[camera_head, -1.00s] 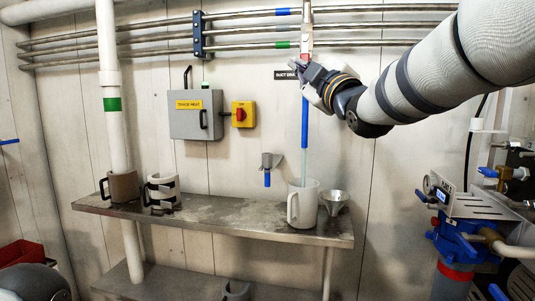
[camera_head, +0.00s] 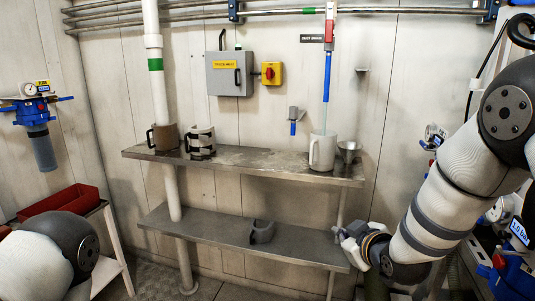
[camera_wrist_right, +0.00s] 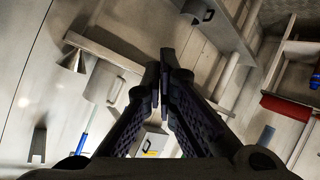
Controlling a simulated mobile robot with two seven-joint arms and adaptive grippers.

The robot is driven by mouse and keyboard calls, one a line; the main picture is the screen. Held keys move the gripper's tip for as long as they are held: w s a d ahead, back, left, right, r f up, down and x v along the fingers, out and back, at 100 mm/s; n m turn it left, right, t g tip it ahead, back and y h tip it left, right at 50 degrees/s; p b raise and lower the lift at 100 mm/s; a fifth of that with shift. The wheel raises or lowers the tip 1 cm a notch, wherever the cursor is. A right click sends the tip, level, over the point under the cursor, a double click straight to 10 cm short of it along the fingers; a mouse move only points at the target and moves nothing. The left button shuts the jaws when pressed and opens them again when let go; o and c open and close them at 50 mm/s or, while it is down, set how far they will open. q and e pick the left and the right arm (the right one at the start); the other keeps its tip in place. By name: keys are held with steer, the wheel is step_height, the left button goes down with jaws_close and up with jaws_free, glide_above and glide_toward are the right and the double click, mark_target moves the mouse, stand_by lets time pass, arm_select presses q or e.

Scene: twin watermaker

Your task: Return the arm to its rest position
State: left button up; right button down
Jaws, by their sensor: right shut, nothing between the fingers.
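My right arm comes in from the right in the head view. Its gripper (camera_head: 342,238) is low, at the right end of the lower shelf, below the upper shelf's right end. In the right wrist view the two dark fingers (camera_wrist_right: 165,75) are together at their tips with nothing between them. My left arm shows only as a rounded link at the lower left of the head view; its gripper is out of the picture.
The upper shelf (camera_head: 250,163) bears a brown mug (camera_head: 163,138), a striped mug (camera_head: 200,142), a white jug (camera_head: 321,152) and a metal funnel (camera_head: 348,149). A grey holder (camera_head: 262,231) sits on the lower shelf (camera_head: 215,236). A red bin (camera_head: 60,201) stands left. Blue filter equipment (camera_head: 505,275) is close on the right.

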steer(key=s+d+f+m+g, duration=0.2)
steer(key=s+f+g, duration=0.2)
steer(key=s+f, duration=0.9)
steer(key=s+d+f+m+g, duration=0.1)
steer(key=s+f+m+g, duration=0.1)
steer(key=s, duration=0.9)
steer(key=s+d+f+m+g+h, duration=0.1)
steer(key=s+f+g, duration=0.3)
steer(key=s, duration=0.8)
steer(key=s+f+m+g, duration=0.2)
steer(key=s+f+g, duration=0.1)
steer(key=s, duration=0.9)
steer(key=shift+d+f+m+g+h, duration=0.4)
steer(key=shift+f, duration=0.35)
